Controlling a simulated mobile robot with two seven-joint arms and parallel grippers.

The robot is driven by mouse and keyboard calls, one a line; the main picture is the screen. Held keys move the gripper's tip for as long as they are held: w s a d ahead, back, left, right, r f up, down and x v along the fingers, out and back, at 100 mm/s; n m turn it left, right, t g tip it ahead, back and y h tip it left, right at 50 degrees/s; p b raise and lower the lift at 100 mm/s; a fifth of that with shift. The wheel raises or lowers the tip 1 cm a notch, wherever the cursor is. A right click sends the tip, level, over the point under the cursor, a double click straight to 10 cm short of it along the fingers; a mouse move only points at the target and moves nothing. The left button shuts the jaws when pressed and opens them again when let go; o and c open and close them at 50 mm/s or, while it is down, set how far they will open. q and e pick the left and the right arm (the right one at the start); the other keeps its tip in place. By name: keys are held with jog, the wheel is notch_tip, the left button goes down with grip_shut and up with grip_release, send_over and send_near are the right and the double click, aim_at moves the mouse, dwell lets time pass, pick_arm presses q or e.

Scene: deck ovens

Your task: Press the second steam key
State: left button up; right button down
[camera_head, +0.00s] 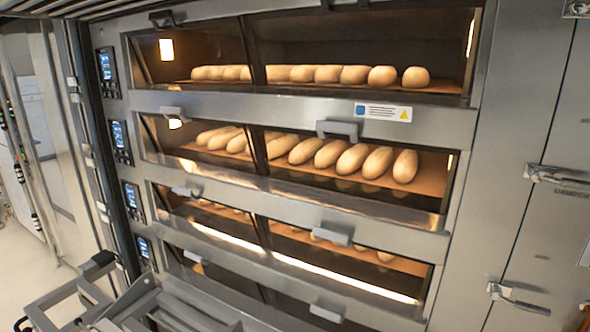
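A column of control panels runs down the left side of the deck oven, one beside each deck. Each has a lit blue display with small dark keys below it. The top panel (107,73) is beside the top deck, and the second panel (121,142) is beside the second deck. The third panel (133,201) and the lowest panel (144,250) are further down. The keys are too small to tell which are steam keys. Neither of my grippers can be made out in the head view.
The glass oven decks hold several pale loaves (352,160), with handles (338,129) projecting from the doors. A grey metal frame (150,300) stands low in front of the oven at left. Latched steel doors (540,200) are at right. Pale floor (25,265) shows at left.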

pick_arm(q)
jog(key=c, duration=0.4)
grip_shut()
jog(key=shift+d, duration=0.1)
dwell(0.8)
